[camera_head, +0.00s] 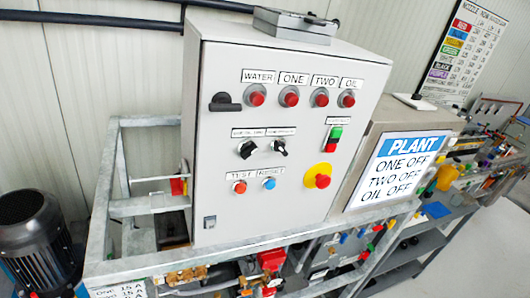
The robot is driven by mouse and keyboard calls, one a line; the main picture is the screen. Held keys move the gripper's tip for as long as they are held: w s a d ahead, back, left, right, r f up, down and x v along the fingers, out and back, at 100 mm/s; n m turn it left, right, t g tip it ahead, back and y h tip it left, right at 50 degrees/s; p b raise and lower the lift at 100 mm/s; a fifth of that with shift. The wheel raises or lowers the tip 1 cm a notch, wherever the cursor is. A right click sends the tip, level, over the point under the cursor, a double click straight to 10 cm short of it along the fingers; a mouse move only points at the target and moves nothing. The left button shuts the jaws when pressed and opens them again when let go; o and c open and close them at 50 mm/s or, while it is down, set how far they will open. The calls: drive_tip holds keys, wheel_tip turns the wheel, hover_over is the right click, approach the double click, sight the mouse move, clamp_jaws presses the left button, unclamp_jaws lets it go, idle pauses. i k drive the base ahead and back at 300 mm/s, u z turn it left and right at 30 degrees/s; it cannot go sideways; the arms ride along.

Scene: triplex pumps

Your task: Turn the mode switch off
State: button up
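A light grey control cabinet (225,125) stands tilted in the middle of the picture. Two black rotary switches sit side by side on its door: a left one (247,149) and a right one (280,147). Each has a small white label above it, too small to read, so I cannot tell which is the mode switch. Their pointers appear slanted; their exact settings are unclear. My gripper does not show in this view.
Red lamps (290,97) labelled WATER, ONE, TWO and OIL line the door's top. Below are a yellow-ringed red emergency stop (319,176) and red TEST (240,187) and blue (269,184) buttons. A galvanised frame (105,190) surrounds the cabinet; a motor (38,240) stands left.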

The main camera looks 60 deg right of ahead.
sight(278, 146)
drive_tip(key=z, duration=0.05)
drive_tip(key=k, duration=1.1)
drive_tip(key=z, duration=0.5)
drive_tip(key=i, duration=1)
